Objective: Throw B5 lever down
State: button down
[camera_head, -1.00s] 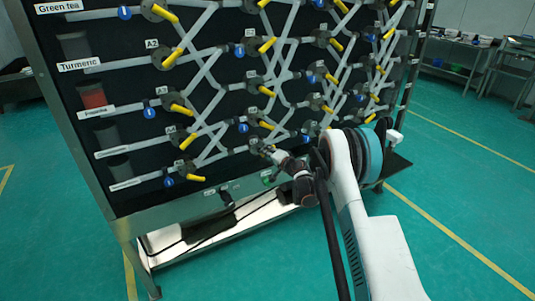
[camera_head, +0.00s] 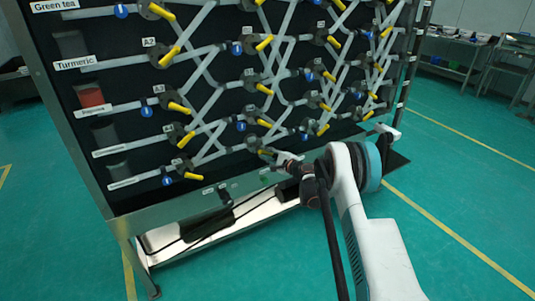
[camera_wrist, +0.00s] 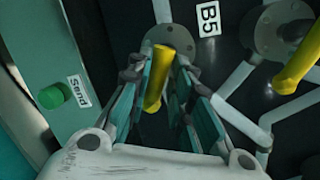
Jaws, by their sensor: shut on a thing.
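The B5 lever (camera_wrist: 156,80) is yellow and lies between my gripper's fingers in the wrist view, just below the round grey valve flange (camera_wrist: 172,38). The white B5 label (camera_wrist: 208,19) is to the right of the flange. My gripper (camera_wrist: 160,68) is shut on the lever, with a dark green finger on each side of it. In the head view my gripper (camera_head: 271,154) is at the lowest valve of the second column, where it partly hides the lever.
Another yellow lever (camera_wrist: 302,62) and its flange are to the right in the wrist view. A green Send button (camera_wrist: 51,97) is on the metal frame at left. The black panel (camera_head: 225,105) carries several more yellow levers and grey pipes. Green floor (camera_head: 460,215) is open at right.

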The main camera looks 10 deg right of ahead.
jog(key=shift+a+f+m, duration=0.1)
jog(key=shift+f+m, duration=0.15)
jog(key=shift+m, duration=0.45)
jog(key=shift+a+y, duration=0.1)
jog(key=shift+y, duration=0.3)
jog(key=c, duration=1.5)
grip_release()
jog(key=shift+c, duration=0.2)
jog(key=shift+w+a, duration=0.1)
jog(key=v, duration=1.2)
